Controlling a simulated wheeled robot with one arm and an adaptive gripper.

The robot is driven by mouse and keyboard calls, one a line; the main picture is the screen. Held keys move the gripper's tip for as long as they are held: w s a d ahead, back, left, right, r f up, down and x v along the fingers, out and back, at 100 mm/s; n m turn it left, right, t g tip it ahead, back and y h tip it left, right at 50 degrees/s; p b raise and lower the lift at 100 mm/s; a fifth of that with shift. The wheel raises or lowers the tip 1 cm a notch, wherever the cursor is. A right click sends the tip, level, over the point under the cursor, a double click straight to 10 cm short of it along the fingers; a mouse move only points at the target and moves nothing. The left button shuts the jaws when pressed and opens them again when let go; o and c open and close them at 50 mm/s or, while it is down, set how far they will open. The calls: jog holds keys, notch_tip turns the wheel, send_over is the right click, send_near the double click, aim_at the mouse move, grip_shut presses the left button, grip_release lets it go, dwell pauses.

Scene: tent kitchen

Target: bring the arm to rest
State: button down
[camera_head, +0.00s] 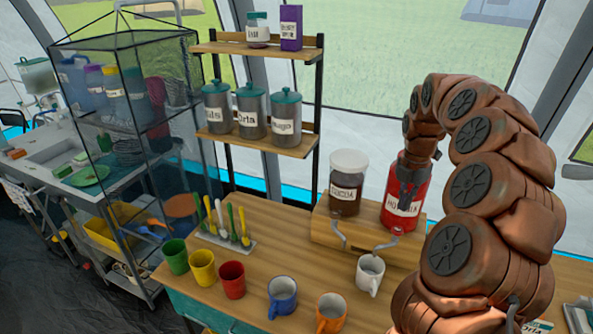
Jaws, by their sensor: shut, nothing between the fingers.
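My arm rises on the right side of the head view and bends over at the top, so that its end hangs downward. My gripper (405,200) is shut and empty. It shows in front of the red canister (419,190), which has a white label that the gripper partly covers. I cannot tell whether the fingers touch the canister.
A cocoa jar (346,185) stands beside the red canister on a wooden stand (328,232). A spoon rack (228,241) and a shelf of canisters (282,149) stand left.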

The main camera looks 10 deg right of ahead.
jog(key=s+a+r+m, duration=0.2)
jog(key=s+a+m, duration=0.3)
jog(key=a, duration=0.5)
jog(key=s+a+r+m, duration=0.3)
jog(key=s+a+m, duration=0.1)
jog(key=s+a, duration=0.4)
jog(key=s+a+f+m+g, duration=0.1)
jog(key=s+a+f+m, duration=0.1)
jog(key=s+m, duration=0.4)
jog(key=s+a+f+m, duration=0.3)
jog(key=s+a+m, duration=0.2)
jog(key=s, duration=0.9)
jog(key=m, duration=0.2)
jog(key=shift+a+f+m+g, duration=0.15)
jog(key=shift+f+m+g, duration=0.15)
jog(key=shift+f+g, duration=0.1)
jog(key=shift+s, duration=0.1)
